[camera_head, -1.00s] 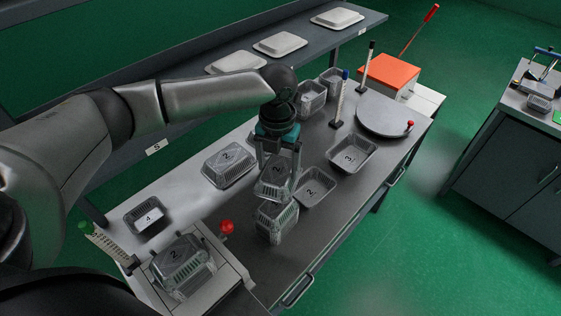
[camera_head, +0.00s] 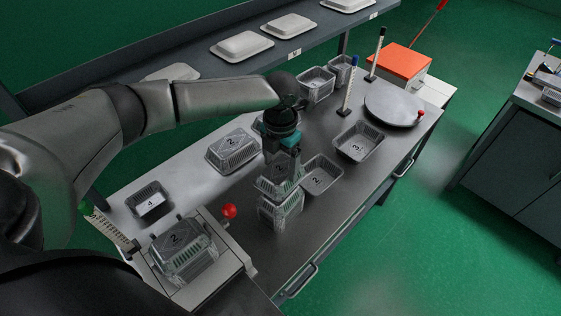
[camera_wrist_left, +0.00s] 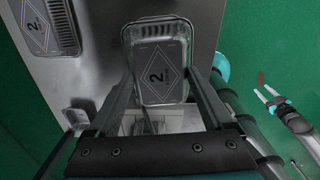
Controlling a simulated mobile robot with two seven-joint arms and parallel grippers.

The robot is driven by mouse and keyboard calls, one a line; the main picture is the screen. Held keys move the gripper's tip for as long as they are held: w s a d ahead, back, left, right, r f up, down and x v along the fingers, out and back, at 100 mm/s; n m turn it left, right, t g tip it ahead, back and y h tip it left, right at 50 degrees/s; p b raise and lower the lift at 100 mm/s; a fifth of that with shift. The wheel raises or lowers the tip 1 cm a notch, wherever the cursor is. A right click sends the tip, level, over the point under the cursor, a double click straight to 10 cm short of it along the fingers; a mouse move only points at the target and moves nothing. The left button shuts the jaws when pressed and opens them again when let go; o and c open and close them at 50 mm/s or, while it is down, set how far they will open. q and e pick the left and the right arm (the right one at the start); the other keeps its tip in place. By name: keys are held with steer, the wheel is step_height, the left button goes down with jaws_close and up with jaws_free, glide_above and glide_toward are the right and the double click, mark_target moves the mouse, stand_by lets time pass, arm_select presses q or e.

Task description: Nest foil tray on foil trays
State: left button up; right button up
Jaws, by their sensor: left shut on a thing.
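My left gripper (camera_head: 279,168) is shut on a foil tray (camera_head: 277,188) marked 2. The held tray shows in the left wrist view (camera_wrist_left: 162,75) between the fingers, its label facing the camera. Directly below it stand the foil trays (camera_head: 281,213), a ribbed pile on the table. The held tray overlaps the pile in the head view, and I cannot tell whether they touch. My right gripper (camera_wrist_left: 265,92) shows small at the right of the left wrist view, its two fingers apart and empty.
Another tray marked 2 (camera_head: 233,151) lies left of the gripper. Trays marked 2 (camera_head: 321,175) and 3 (camera_head: 357,141) lie to the right. A tray marked 4 (camera_head: 149,201), a fixture with a red knob (camera_head: 229,210), marker posts (camera_head: 345,98) and a round plate (camera_head: 393,107) also occupy the table.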

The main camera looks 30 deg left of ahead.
mark_target(281, 177)
arm_select(q)
steer(key=shift+f+b, duration=3.65)
steer(key=shift+f, duration=1.05)
steer(key=o, duration=1.1)
steer(key=shift+c, duration=0.2)
steer(key=shift+r, duration=0.15)
step_height(281, 177, up, 15)
steer(key=shift+r+p, duration=0.1)
steer(key=shift+p, duration=0.4)
